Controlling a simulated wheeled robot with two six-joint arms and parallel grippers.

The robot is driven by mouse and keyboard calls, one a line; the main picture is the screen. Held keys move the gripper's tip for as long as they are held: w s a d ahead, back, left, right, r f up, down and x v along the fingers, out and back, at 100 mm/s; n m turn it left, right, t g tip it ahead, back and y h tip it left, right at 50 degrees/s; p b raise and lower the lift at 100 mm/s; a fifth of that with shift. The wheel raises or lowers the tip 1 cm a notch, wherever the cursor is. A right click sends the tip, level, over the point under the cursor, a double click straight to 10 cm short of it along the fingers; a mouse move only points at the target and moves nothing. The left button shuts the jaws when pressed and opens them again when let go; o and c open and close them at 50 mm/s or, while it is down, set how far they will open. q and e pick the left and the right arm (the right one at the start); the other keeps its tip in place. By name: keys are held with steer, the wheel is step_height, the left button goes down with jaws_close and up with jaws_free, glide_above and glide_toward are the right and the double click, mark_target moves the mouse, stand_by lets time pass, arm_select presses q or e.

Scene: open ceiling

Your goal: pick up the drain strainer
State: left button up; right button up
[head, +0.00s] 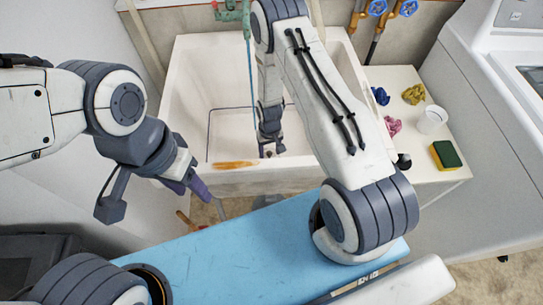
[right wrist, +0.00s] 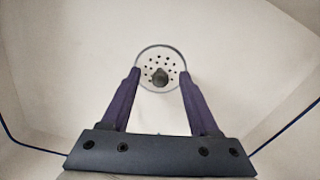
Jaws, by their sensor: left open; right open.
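The drain strainer (right wrist: 162,62) shows in the right wrist view as a round, light disc with dark holes and a dark knob in its middle. It lies on the floor of the white sink (head: 188,95). My right gripper (right wrist: 160,78) is open, its purple fingers pointing at the strainer's near sides; I cannot tell whether they touch it. In the head view my right gripper (head: 270,150) is down inside the sink, and the strainer is hidden there. My left gripper (head: 212,197) is open and empty outside the sink's front left.
A white side counter (head: 440,176) at the right holds a white cup (head: 432,120), a yellow-green sponge (head: 446,154) and several crumpled cloths. The sink walls surround my right gripper. A rusty stain marks the front rim. Blue-handled valves (head: 407,8) are on the back wall.

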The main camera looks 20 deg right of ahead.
jaws_close()
